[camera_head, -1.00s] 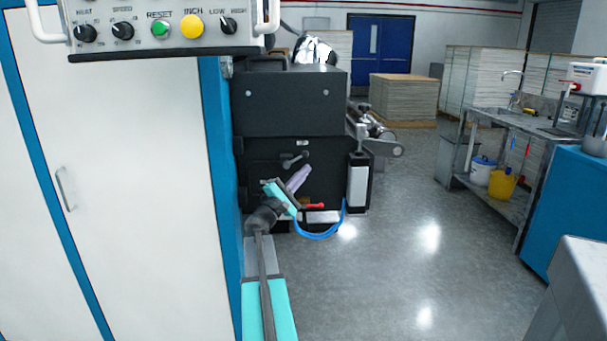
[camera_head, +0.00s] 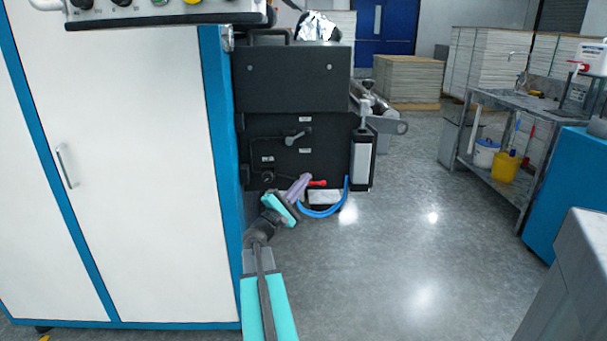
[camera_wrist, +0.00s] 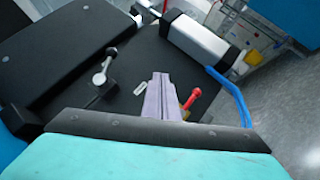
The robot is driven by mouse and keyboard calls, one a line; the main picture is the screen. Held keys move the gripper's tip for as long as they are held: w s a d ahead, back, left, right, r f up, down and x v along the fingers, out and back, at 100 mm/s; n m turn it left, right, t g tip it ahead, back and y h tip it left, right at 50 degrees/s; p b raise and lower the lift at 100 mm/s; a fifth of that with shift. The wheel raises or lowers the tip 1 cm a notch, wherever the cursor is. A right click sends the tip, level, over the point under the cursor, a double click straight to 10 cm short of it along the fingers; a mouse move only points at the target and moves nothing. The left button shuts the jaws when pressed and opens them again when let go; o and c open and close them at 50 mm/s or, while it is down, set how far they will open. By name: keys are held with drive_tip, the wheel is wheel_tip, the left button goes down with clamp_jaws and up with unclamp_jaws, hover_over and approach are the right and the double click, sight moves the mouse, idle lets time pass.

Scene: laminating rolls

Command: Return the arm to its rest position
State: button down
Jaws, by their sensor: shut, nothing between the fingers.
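My gripper (camera_head: 304,178) is at the end of my teal and grey arm, low in front of the black machine (camera_head: 293,78) in the head view. In the wrist view its purple fingers (camera_wrist: 162,92) are together, with nothing between them. Behind the fingers is the machine's dark face, with a lever handle (camera_wrist: 103,70), a red handle (camera_wrist: 190,99) and a blue hose (camera_wrist: 232,90). From these views I cannot tell the exact gap between the fingertips and the machine.
A tall white cabinet with blue edges (camera_head: 140,170) stands close on the left of my arm. A control panel (camera_head: 160,10) juts out at the top left. A steel sink bench (camera_head: 500,103) and a blue cabinet (camera_head: 570,190) stand on the right. The grey floor (camera_head: 400,230) between is clear.

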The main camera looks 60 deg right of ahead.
drive_tip(key=shift+a+f, duration=0.2)
idle(0.5)
drive_tip(key=w+a+f+m+t+y+p, duration=0.1)
drive_tip(key=w+a+f+y+p, duration=0.2)
drive_tip(key=a+f, duration=0.75)
drive_tip(key=w+a+f+t+y+p, duration=0.1)
drive_tip(key=a+f+y+p, duration=0.3)
drive_tip(key=a+f, duration=0.65)
drive_tip(key=w+a+f+m+y+p, duration=0.1)
drive_tip(key=w+a+f+y+p, duration=0.15)
drive_tip(key=a+f+y, duration=0.75)
drive_tip(key=s+a+f+p, duration=0.25)
drive_tip(key=a+f, duration=0.35)
drive_tip(key=a, duration=0.3)
drive_tip(key=s+a+f+p, duration=0.1)
drive_tip(key=s+a+f, duration=0.2)
drive_tip(key=a+f, duration=0.45)
drive_tip(key=s+a+g+y+p, duration=0.1)
drive_tip(key=s+a, duration=0.4)
drive_tip(key=a, duration=0.5)
drive_tip(key=s+a+g+y+p, duration=0.1)
drive_tip(key=s+a+y, duration=0.3)
drive_tip(key=a, duration=0.6)
drive_tip(key=shift+s+a+f+g+p, duration=0.15)
drive_tip(key=shift+s+a+g+p, duration=0.2)
drive_tip(key=shift+s+p, duration=0.35)
